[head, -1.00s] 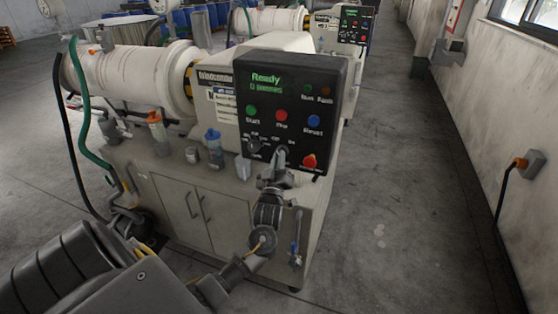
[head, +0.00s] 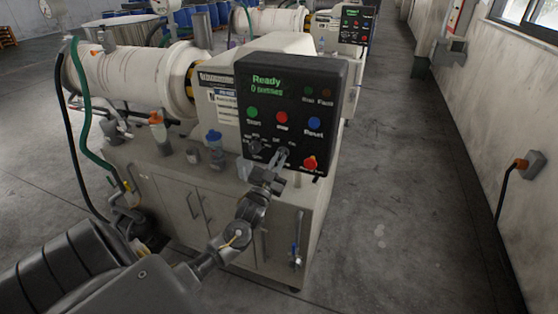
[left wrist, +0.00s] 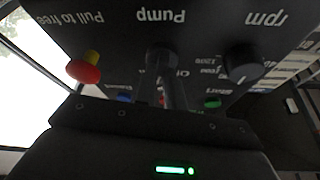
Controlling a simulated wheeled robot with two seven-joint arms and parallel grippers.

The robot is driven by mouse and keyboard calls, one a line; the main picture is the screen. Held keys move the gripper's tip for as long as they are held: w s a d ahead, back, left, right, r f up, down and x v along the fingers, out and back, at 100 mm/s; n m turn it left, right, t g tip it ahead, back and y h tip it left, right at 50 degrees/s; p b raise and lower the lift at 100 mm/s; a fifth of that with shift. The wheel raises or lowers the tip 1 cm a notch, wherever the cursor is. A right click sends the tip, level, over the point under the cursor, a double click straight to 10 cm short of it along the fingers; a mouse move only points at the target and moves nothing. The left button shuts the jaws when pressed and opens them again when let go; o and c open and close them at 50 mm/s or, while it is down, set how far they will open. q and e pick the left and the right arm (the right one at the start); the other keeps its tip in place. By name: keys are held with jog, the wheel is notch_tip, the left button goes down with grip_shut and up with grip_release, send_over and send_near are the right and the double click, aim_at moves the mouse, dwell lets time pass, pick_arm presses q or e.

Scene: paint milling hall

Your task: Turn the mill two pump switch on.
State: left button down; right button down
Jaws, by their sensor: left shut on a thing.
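The nearer mill's black control panel (head: 287,100) shows green "Ready" text, with green, red and blue buttons below. The pump switch (left wrist: 160,62), a dark knob, shows upside down under the word "Pump" in the left wrist view. My left gripper (head: 282,157) is at the panel's lower part, its fingers shut on the pump switch. In the left wrist view the fingers (left wrist: 172,92) reach up to the knob and partly cover it. The angle of the switch is hard to tell. My right gripper is not in view.
Left of the switch in the head view is the rpm knob (head: 255,146); right of it is a red stop button (head: 309,163). A second mill (head: 268,20) stands behind. The floor at right is clear.

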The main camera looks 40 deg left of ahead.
pick_arm(q)
jog(key=shift+r+m+h+p, duration=0.15)
jog(key=shift+m+h, duration=0.35)
jog(key=shift+m, duration=0.45)
jog(key=shift+f+m+h+p, duration=0.15)
jog(key=shift+m+h, duration=0.35)
jog(key=shift+m, duration=0.75)
jog(key=c, duration=1.5)
grip_release()
jog(key=shift+b+v, duration=1.75)
jog(key=shift+v, duration=3.65)
